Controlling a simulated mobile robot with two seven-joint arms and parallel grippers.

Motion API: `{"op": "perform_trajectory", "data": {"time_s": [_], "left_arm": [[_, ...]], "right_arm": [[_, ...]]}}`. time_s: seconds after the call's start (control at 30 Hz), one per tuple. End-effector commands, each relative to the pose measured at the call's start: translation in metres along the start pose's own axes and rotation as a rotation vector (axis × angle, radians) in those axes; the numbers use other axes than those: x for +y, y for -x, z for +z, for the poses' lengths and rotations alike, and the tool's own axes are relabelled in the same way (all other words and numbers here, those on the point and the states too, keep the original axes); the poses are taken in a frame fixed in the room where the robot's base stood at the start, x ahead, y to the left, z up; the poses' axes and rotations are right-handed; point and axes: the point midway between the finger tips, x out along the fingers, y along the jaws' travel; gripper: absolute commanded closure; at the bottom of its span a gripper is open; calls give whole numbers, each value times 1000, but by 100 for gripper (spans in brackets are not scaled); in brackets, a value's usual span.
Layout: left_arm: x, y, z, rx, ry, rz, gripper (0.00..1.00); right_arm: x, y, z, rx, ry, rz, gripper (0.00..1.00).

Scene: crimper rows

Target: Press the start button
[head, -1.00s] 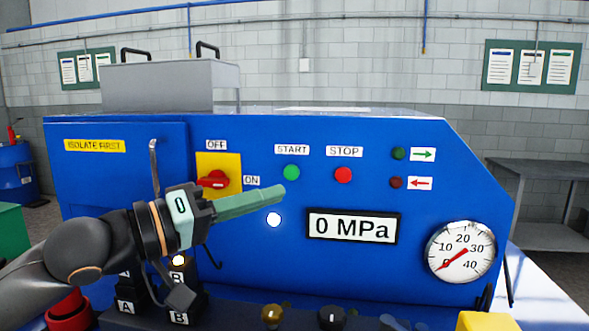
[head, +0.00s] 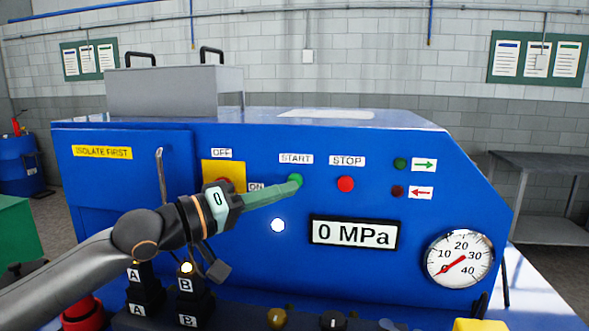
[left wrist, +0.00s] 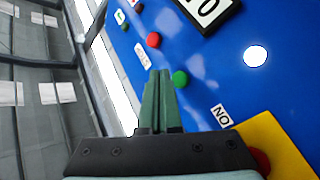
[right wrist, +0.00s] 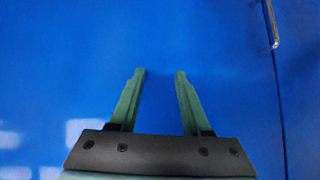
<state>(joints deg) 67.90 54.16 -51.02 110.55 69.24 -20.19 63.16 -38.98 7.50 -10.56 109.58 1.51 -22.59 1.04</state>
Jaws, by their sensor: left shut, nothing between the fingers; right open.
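The green start button (head: 296,177) sits under the START label on the blue panel and is partly covered by my left fingertips in the head view. My left gripper (head: 294,185) is shut and empty, its green fingers pointing right along the panel. In the left wrist view the fingertips (left wrist: 158,74) are just beside the green button (left wrist: 180,78). I cannot tell whether they touch it. My right gripper (right wrist: 160,73) is open and empty in front of a plain blue surface.
The red stop button (head: 345,184) is right of the start button. A red rotary switch on a yellow plate (head: 232,170) is partly behind my left gripper. The display (head: 353,232) reads 0 MPa. A gauge (head: 459,259) and a lit white lamp (head: 278,225) are lower.

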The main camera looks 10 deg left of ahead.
Motion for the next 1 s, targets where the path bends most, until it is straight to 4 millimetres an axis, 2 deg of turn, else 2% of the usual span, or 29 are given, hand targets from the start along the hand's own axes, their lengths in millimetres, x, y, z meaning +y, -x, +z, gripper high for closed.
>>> {"op": "perform_trajectory", "data": {"time_s": [0.03, 0.2, 1.0], "left_arm": [[1, -4, -5, -2, 3, -3, 100], [-5, -9, -7, 0, 1, -2, 100], [-8, -10, -7, 2, -1, -2, 100]], "right_arm": [[-1, 7, -8, 2, 0, 0, 52], [-1, 12, -14, 2, 0, 0, 52], [-1, 12, -15, 4, 0, 0, 52]]}}
